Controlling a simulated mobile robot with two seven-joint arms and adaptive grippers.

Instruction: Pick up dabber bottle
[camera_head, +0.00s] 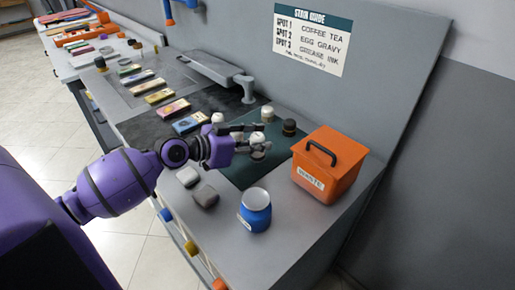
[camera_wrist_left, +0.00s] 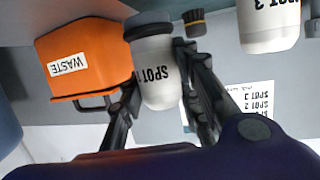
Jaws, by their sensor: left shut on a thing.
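A white dabber bottle (camera_wrist_left: 157,78) with a dark grey end and black "SPOT" lettering is between the fingers of my left gripper (camera_wrist_left: 155,95) in the left wrist view. The last character of its label is hidden by a finger. In the head view, my left gripper (camera_head: 256,139) is shut on this bottle (camera_head: 258,151) above or at the dark green mat (camera_head: 233,174); I cannot tell whether the bottle touches the mat. Another white bottle (camera_head: 267,114) stands just behind it. A bottle labelled "SPOT 3" (camera_wrist_left: 268,25) shows in the left wrist view. My right gripper is not in view.
An orange waste bin (camera_head: 325,168) with a black handle stands to the right. A dark brush-like item (camera_head: 289,127) stands close behind the gripper. A stain guide (camera_head: 312,38) hangs on the back panel.

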